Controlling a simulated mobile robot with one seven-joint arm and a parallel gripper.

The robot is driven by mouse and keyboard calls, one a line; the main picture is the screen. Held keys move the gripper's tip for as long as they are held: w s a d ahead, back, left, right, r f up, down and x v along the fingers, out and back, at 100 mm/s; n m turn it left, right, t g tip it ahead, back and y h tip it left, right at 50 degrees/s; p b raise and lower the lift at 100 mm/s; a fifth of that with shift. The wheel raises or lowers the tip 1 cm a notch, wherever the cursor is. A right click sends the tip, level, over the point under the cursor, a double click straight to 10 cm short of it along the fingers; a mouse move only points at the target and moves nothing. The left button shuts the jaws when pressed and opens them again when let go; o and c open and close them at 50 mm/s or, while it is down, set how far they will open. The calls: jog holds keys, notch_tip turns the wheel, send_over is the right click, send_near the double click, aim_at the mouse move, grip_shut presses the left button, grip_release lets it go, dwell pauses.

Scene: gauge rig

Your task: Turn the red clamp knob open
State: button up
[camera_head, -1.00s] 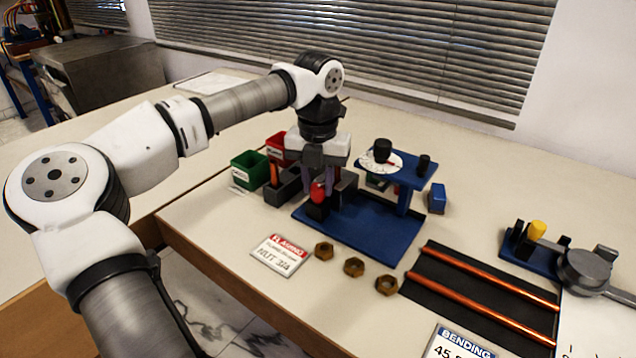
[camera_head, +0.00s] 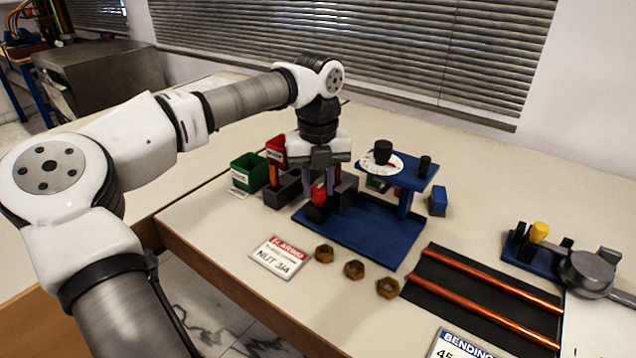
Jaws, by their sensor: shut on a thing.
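The red clamp knob (camera_head: 319,196) sits at the left end of the blue rig base (camera_head: 365,233), beside dark grey blocks (camera_head: 346,189). My gripper (camera_head: 320,190) points straight down over it. Its fingers are shut on the red knob, one on each side. The fingers and the gripper body hide part of the knob, and its exact turn angle cannot be told.
A blue raised plate with a white dial (camera_head: 381,163) and black knob stands right of my gripper. Green (camera_head: 248,172) and red (camera_head: 276,150) bins stand to the left. Several brass nuts (camera_head: 354,269) and a label card (camera_head: 282,257) lie in front. Copper tubes (camera_head: 490,279) lie at right.

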aim_at(318, 188)
jog(key=o, duration=0.7)
notch_tip(318, 188, up, 14)
jog(key=shift+f+p, duration=0.1)
jog(key=shift+p, duration=0.55)
